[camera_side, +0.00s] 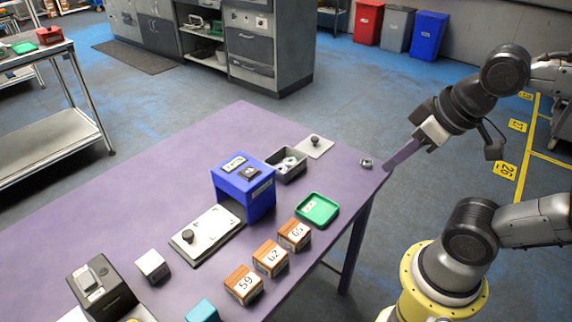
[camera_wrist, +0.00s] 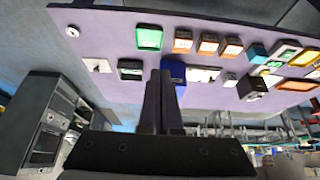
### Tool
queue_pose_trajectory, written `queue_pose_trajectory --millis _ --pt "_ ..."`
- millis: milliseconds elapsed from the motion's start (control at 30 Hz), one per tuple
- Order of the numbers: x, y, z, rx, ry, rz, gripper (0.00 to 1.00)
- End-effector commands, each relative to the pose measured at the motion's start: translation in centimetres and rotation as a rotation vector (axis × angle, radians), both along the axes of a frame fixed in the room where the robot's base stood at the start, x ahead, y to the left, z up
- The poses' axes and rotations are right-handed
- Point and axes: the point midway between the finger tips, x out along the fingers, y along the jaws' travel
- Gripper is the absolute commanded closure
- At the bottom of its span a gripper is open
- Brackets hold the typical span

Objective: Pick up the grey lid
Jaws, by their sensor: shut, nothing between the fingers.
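The grey lid (camera_side: 314,148) is a flat, light grey square plate with a dark knob. It lies on the purple table near the back right edge, beside an open dark grey bin (camera_side: 277,176) holding small pale items. In the wrist view the lid (camera_wrist: 97,65) is left of the fingers, and the bin (camera_wrist: 130,68) is nearer to them. My gripper (camera_side: 388,167) is over the table's right corner, apart from the lid and to its right. Its fingers show shut and empty in the wrist view (camera_wrist: 160,72).
A small metallic piece (camera_side: 366,163) lies near the gripper. A blue box-shaped station (camera_side: 262,200) stands left of the bin, with a knobbed pale plate (camera_side: 207,234) before it. A green tray (camera_side: 318,209) and several numbered boxes (camera_side: 270,257) line the front edge.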

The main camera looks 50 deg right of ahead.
Motion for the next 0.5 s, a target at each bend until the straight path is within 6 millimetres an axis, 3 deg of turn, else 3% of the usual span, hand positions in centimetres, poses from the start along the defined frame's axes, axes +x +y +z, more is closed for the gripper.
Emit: queue_pose_trajectory --millis 67,433,500 --pt "0.0 0.0 0.0 0.0 0.0 0.0 0.95" --pt "0.0 0.0 0.0 0.0 0.0 0.0 0.28" --pt "0.0 0.0 0.0 0.0 0.0 0.0 0.28"
